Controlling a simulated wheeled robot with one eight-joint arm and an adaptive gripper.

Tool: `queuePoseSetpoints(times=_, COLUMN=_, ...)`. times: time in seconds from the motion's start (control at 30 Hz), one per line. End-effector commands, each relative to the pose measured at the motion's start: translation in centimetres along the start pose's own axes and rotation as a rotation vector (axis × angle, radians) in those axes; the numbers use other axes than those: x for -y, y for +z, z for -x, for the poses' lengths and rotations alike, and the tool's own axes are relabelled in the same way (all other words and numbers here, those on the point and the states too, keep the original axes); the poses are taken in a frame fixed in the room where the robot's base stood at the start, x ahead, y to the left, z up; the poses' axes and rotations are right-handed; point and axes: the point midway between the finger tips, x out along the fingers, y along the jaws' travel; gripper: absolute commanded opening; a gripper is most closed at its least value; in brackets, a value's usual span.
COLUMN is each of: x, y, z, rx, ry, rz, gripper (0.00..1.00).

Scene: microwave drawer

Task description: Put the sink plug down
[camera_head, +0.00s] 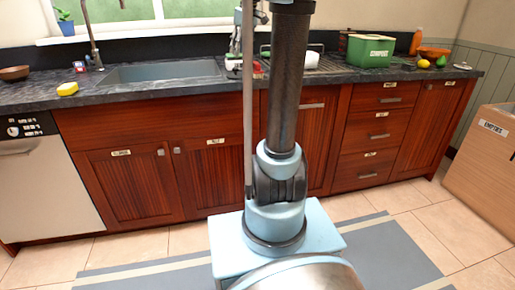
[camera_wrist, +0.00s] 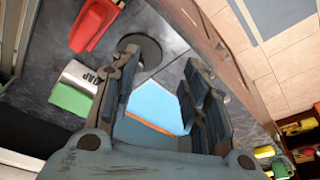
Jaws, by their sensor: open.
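A dark round disc (camera_wrist: 145,48), which looks like the sink plug, lies flat on the dark countertop in the wrist view. My gripper (camera_wrist: 162,62) is open above the counter. Its left fingertip overlaps part of the disc in the picture, and nothing is clasped between the fingers. A blue and white flat thing with an orange edge (camera_wrist: 155,103) shows between and below the fingers. In the head view, my arm column hides much of the counter by the gripper, and I cannot make out the plug there.
A white and green labelled thing (camera_wrist: 78,88) and a red thing (camera_wrist: 93,25) lie near the disc. A green compost bin (camera_head: 370,51) stands at right.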

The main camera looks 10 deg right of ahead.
Motion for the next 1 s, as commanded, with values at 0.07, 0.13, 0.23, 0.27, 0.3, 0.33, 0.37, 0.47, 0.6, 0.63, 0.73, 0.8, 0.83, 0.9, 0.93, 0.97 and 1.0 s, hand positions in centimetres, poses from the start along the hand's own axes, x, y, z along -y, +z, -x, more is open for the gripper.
queuePoseSetpoints(times=0.07, x=2.1, y=2.7, z=-0.7, rx=0.008, ry=0.006, rz=-0.035, gripper=0.42)
queuePoseSetpoints(times=0.13, x=3.6, y=5.0, z=-1.4, rx=0.017, ry=0.013, rz=-0.067, gripper=0.42)
queuePoseSetpoints(times=0.23, x=5.8, y=8.2, z=-2.5, rx=0.026, ry=0.023, rz=-0.114, gripper=0.42)
queuePoseSetpoints(times=0.27, x=6.4, y=9.2, z=-2.9, rx=0.029, ry=0.026, rz=-0.129, gripper=0.42)
queuePoseSetpoints(times=0.3, x=7.2, y=10.5, z=-3.5, rx=0.033, ry=0.031, rz=-0.147, gripper=0.42)
queuePoseSetpoints(times=0.33, x=7.9, y=11.5, z=-3.9, rx=0.036, ry=0.034, rz=-0.162, gripper=0.42)
queuePoseSetpoints(times=0.37, x=8.5, y=12.5, z=-4.3, rx=0.039, ry=0.037, rz=-0.176, gripper=0.42)
queuePoseSetpoints(times=0.47, x=10.5, y=15.9, z=-6.0, rx=0.047, ry=0.048, rz=-0.223, gripper=0.42)
queuePoseSetpoints(times=0.6, x=13.0, y=20.6, z=-8.6, rx=0.058, ry=0.065, rz=-0.288, gripper=0.42)
queuePoseSetpoints(times=0.63, x=13.6, y=21.7, z=-9.2, rx=0.06, ry=0.069, rz=-0.303, gripper=0.42)
queuePoseSetpoints(times=0.73, x=15.2, y=25.1, z=-11.4, rx=0.067, ry=0.083, rz=-0.35, gripper=0.42)
queuePoseSetpoints(times=0.8, x=16.3, y=27.4, z=-13.0, rx=0.071, ry=0.092, rz=-0.382, gripper=0.42)
queuePoseSetpoints(times=0.83, x=16.8, y=28.4, z=-13.7, rx=0.072, ry=0.096, rz=-0.396, gripper=0.42)
queuePoseSetpoints(times=0.9, x=17.7, y=30.7, z=-15.4, rx=0.076, ry=0.106, rz=-0.427, gripper=0.42)
queuePoseSetpoints(times=0.93, x=18.1, y=31.6, z=-16.1, rx=0.077, ry=0.11, rz=-0.439, gripper=0.42)
queuePoseSetpoints(times=0.97, x=18.4, y=32.4, z=-16.8, rx=0.078, ry=0.114, rz=-0.452, gripper=0.42)
queuePoseSetpoints(times=1.0, x=18.9, y=33.4, z=-17.6, rx=0.079, ry=0.118, rz=-0.467, gripper=0.42)
